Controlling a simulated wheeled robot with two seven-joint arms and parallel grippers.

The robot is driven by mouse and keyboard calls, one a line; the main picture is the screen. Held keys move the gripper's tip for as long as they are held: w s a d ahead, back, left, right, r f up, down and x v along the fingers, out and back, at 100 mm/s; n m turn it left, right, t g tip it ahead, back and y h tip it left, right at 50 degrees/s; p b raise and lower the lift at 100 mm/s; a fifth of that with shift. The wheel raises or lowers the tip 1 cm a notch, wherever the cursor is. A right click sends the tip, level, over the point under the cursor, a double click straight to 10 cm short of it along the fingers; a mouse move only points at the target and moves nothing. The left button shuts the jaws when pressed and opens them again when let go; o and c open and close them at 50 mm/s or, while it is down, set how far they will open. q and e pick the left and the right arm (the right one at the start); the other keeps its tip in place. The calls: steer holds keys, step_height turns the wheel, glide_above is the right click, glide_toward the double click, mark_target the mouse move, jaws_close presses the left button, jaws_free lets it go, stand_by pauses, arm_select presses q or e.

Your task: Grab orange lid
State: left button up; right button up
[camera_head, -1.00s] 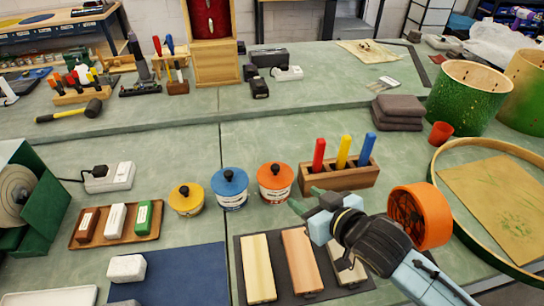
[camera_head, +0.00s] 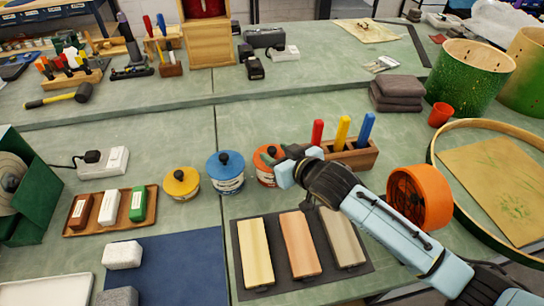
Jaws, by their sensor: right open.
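The orange lid (camera_head: 262,152) sits on a round tin (camera_head: 265,179) in the middle of the bench. My right gripper (camera_head: 272,156) is open and over the lid's right side. Its fingers are at the lid's knob, which they largely hide; I cannot tell whether they touch it. A blue-lidded tin (camera_head: 225,172) and a yellow-lidded tin (camera_head: 182,183) stand to the left. My left gripper is not in view.
A wooden block (camera_head: 350,157) with red, yellow and blue handles stands close behind my right gripper. An orange ring-shaped object (camera_head: 420,198) is beside my right forearm. A dark mat (camera_head: 241,267) with wooden bars lies in front.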

mark_target(274, 151)
steer(key=shift+x, duration=1.6)
steer(key=shift+d, duration=0.1)
jaws_close()
steer(key=shift+r, duration=0.1)
